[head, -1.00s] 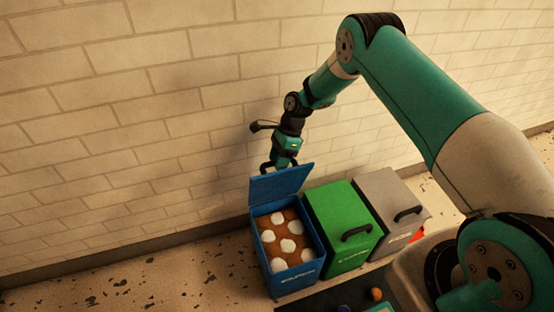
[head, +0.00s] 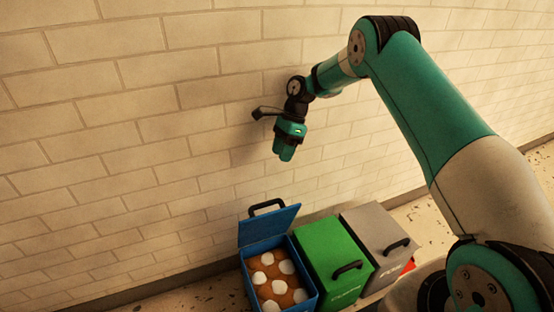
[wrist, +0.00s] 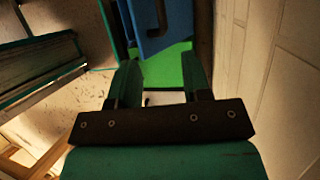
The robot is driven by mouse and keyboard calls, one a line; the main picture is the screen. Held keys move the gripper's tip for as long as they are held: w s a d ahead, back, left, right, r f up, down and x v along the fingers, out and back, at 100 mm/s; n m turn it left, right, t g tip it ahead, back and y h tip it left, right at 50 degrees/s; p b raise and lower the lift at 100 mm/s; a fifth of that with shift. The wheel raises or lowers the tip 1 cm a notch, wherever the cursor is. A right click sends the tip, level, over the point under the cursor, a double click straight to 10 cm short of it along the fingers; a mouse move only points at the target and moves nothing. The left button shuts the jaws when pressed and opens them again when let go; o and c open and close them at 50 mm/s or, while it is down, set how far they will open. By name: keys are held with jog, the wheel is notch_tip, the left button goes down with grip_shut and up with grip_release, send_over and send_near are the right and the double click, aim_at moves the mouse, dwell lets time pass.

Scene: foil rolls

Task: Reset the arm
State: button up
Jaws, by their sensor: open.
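My gripper (head: 285,152) hangs in the air in front of the brick wall, above the raised lid of the blue bin, and points down. In the wrist view its two fingers (wrist: 160,80) are apart with nothing between them. The blue bin (head: 254,292) stands with its lid (head: 268,226) up, and the lid's dark handle is at the top. Inside the bin are white round patches on a brown surface. The blue lid also shows in the wrist view (wrist: 160,28), beyond the fingers, with green behind it.
A green bin (head: 330,245) and a grey bin (head: 375,230) stand to the right of the blue one, both with lids down. Something red (head: 408,267) shows beside the grey bin. The brick wall (head: 130,120) is close behind. The air left of my gripper is clear.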

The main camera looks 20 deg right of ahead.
jog(key=shift+r, duration=0.15)
dwell(0.3)
jog(key=s+a+r+n+t, duration=0.1)
jog(key=s+a+r+n, duration=0.45)
jog(key=r, duration=0.25)
jog(key=s+a+r+n, duration=0.4)
jog(key=s+r+n, duration=0.25)
jog(key=r, duration=0.25)
jog(key=s+a+r+n+t, duration=0.1)
jog(key=s+r+n, duration=0.1)
jog(key=s+n, duration=0.75)
jog(key=s+a+r+n, duration=0.15)
jog(key=s+n, duration=0.25)
jog(key=s, duration=1.1)
notch_tip(320, 180, up, 20)
jog(key=p, duration=1.9)
jog(key=shift+d, duration=0.2)
jog(key=shift+s+f, duration=0.1)
jog(key=shift+f, duration=0.05)
